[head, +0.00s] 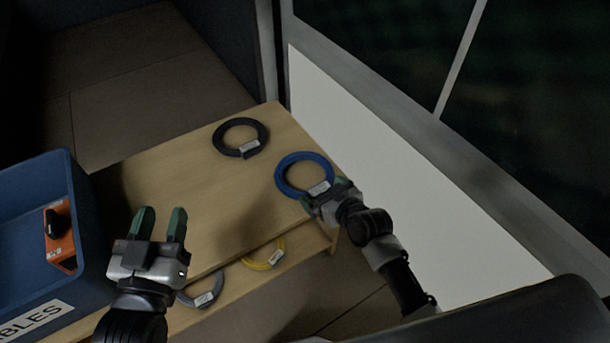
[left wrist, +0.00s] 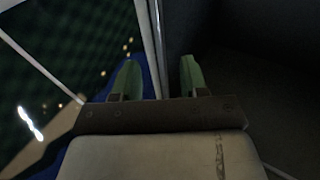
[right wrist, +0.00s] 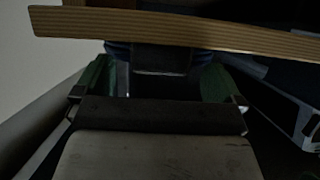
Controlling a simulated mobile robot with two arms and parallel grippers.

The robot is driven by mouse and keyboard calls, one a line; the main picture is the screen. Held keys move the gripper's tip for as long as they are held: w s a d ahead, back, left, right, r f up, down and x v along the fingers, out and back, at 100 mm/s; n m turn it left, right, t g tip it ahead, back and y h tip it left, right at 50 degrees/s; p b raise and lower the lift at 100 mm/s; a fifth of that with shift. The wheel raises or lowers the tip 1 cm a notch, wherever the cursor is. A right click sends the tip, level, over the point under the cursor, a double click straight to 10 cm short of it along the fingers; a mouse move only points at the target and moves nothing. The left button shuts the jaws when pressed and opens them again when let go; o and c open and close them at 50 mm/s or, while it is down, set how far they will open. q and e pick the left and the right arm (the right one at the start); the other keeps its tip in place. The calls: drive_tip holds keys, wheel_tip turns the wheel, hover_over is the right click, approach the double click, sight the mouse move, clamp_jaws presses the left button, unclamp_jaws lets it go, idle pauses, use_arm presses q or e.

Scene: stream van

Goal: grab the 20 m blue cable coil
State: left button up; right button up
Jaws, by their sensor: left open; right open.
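The tag's text is too small to read. My right gripper (head: 325,200) is open at the coil's near side, by the tag. In the right wrist view a strip of the blue coil (right wrist: 120,48) and a dark block show between the open fingers; I cannot tell whether they touch. My left gripper (head: 161,222) is open and empty above the left part of the table.
A black coil (head: 222,135) lies further back on the tabletop (head: 170,180). A yellow coil (head: 262,264) and a grey coil (head: 190,300) lie on a lower shelf in front. A blue bin (head: 93,215) holding an orange item (head: 61,240) stands left. A white wall panel (head: 350,140) borders the right.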

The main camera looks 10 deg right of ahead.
drive_tip(key=c, duration=1.4)
drive_tip(key=shift+o, duration=0.2)
drive_tip(key=shift+r, duration=0.25)
